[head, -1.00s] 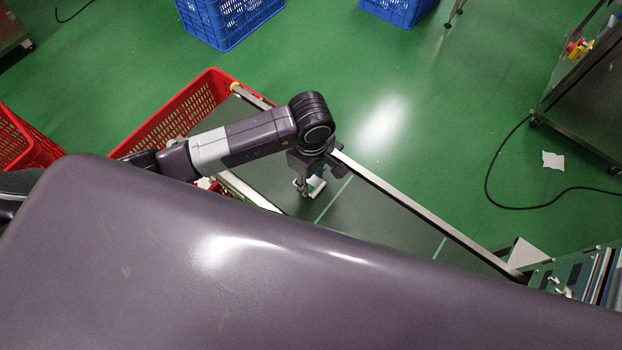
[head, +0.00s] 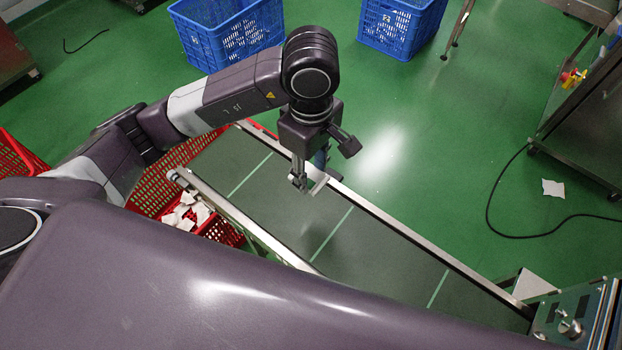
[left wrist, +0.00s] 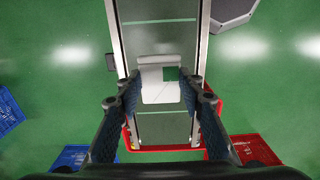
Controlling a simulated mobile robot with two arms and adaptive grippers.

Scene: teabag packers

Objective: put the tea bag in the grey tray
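The tea bag (left wrist: 156,92) is white with a green square tag. In the left wrist view it spans the gap between the two fingers of my left gripper (left wrist: 161,86), which appears shut on its side edges. In the head view the left gripper (head: 309,180) is above the grey belt, pointing down. The white tea bag (head: 319,184) shows there at its fingertips, partly hidden by a finger. The bag looks held clear of the belt. I cannot make out a grey tray in either view. My right gripper is not in view.
A conveyor belt (head: 330,232) with metal rails runs beneath the gripper. A red crate (head: 207,228) beside it holds several white pieces. Blue crates (head: 235,42) (head: 395,28) stand on the green floor. A machine panel (head: 572,312) is at the lower right. A cable lies at right.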

